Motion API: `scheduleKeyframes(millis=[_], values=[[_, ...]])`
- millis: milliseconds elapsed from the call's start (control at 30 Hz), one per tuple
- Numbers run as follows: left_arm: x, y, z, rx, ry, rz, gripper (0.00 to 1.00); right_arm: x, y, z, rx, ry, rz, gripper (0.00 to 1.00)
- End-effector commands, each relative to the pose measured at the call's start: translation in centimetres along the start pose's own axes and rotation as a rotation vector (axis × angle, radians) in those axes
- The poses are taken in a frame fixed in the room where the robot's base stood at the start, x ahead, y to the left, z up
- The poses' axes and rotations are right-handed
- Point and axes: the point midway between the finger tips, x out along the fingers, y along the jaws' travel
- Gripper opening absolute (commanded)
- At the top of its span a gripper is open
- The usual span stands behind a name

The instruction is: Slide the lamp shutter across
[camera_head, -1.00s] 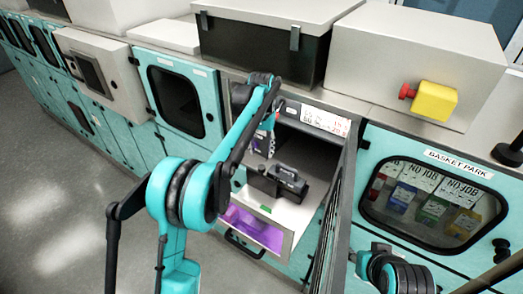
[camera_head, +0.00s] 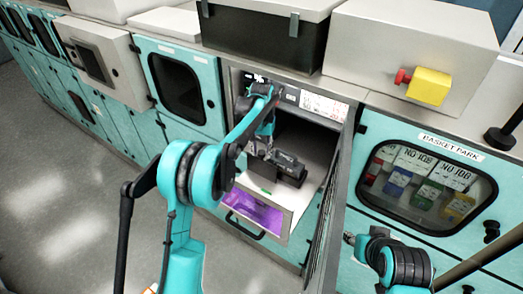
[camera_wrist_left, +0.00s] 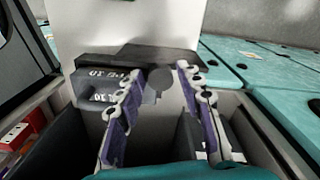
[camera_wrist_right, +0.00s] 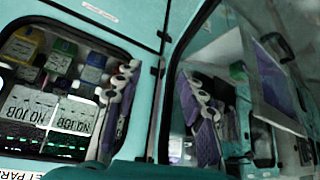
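A black boxy device (camera_head: 287,166), which looks like the lamp unit, sits inside the open bay. In the left wrist view it is a dark housing (camera_wrist_left: 100,88) with white lettering. A dark, round-ended tab (camera_wrist_left: 157,82), possibly the shutter, shows between my left fingers. I cannot tell whether they touch it. My left gripper (camera_wrist_left: 160,72) is open, its purple-padded fingers on either side of the tab; in the head view it is small and partly hidden beside the device. My right gripper (camera_wrist_right: 157,75) is open and empty, in front of the cabinet doors.
The bay's steel side wall and open door edge (camera_head: 335,200) stand close on the right. A purple panel (camera_head: 254,213) is at the bay's front. The basket park window (camera_head: 425,190) is further right. A yellow box with a red button (camera_head: 428,86) is above.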

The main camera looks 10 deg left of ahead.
Motion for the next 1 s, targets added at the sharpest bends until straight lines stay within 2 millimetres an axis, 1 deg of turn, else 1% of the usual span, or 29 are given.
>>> scheduleKeyframes(millis=[33, 100, 267, 333, 367, 500, 600, 700, 800, 1000], values=[[0.0, 0.0, 0.0, 0.000, 0.000, 0.000, 0.16, 0.0, 0.0, 0.0, 0.000, 0.000, 0.000, 0.40], [0.0, 0.0, 0.0, 0.000, 0.000, 0.000, 0.00, 0.0, 0.0, 0.0, 0.000, 0.000, 0.000, 0.40], [0.0, 0.1, 0.0, 0.000, 0.001, 0.000, 0.00, 0.0, 0.0, 0.0, 0.000, 0.000, 0.000, 0.40], [0.0, 0.7, 0.2, 0.002, 0.001, 0.000, 0.00, 0.2, 0.0, 0.1, 0.000, 0.000, 0.000, 0.40], [0.1, 1.2, 0.3, 0.003, 0.001, 0.000, 0.00, 0.3, 0.0, 0.2, 0.000, 0.000, 0.000, 0.40], [0.2, 4.2, 1.3, 0.004, 0.000, 0.000, 0.00, 1.1, 0.0, 0.8, 0.000, 0.000, 0.000, 0.40], [0.1, 6.1, 1.9, 0.003, 0.000, 0.000, 0.00, 1.4, 0.0, 1.0, 0.000, 0.000, 0.000, 0.40], [0.1, 7.2, 2.3, 0.002, 0.000, 0.000, 0.00, 1.6, 0.0, 1.1, 0.000, 0.000, 0.000, 0.40], [0.0, 7.6, 2.5, 0.000, 0.000, 0.001, 0.00, 1.6, 0.0, 1.1, 0.000, 0.000, 0.000, 0.40], [-0.1, 7.7, 2.5, 0.001, -0.001, 0.002, 0.00, 1.5, 0.0, 1.1, 0.000, 0.000, 0.000, 0.40]])
